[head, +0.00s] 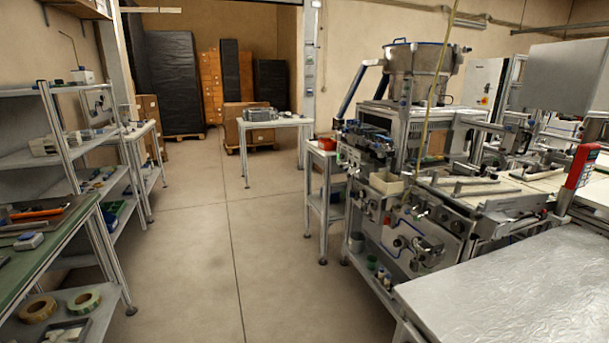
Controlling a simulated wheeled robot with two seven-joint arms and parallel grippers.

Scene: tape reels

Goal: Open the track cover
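A large machine (410,225) with knobs, rollers and small fittings on its front stands on the right. I cannot tell which part of it is the track cover, or whether any cover on it is open or shut. Two tape reels lie on the lower shelf at bottom left, a brown one (38,309) and a greenish one (84,301). Neither of my grippers is in view.
A green-topped workbench (40,262) stands at left, with grey shelving (60,155) behind it. A metal-topped table (500,285) fills the bottom right. A small table (275,123) stands farther back. The floor (230,235) between is clear.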

